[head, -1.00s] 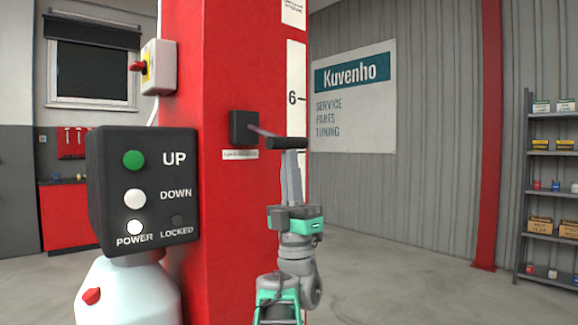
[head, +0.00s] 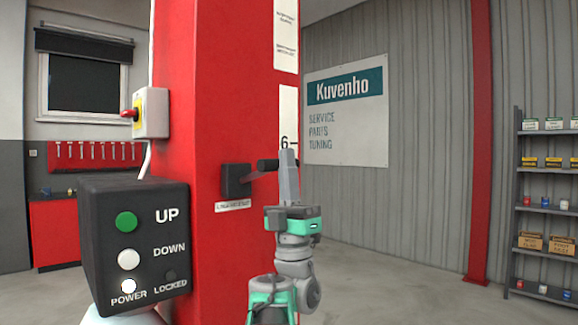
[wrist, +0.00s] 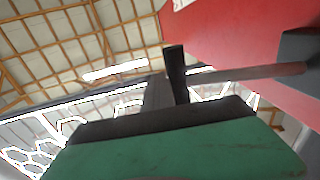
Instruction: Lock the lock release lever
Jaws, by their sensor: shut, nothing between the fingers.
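The lock release lever has a dark box (head: 236,181) on the red column, a thin rod, and a black grip (head: 267,164). The rod slopes up to the right from the box. In the wrist view the grip (wrist: 175,72) and rod (wrist: 250,73) show above the green gripper body. My gripper (head: 289,153) is shut and empty, pointing up. Its fingertips (wrist: 158,90) are right beside the grip and overlap its right end in the head view; I cannot tell whether they touch.
A control box (head: 132,240) with UP, DOWN, POWER and LOCKED markings stands at left front; POWER is bright, LOCKED dark. A red-knobbed switch (head: 150,113) is on the red column (head: 215,80). Shelves (head: 545,200) stand far right. Floor between is clear.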

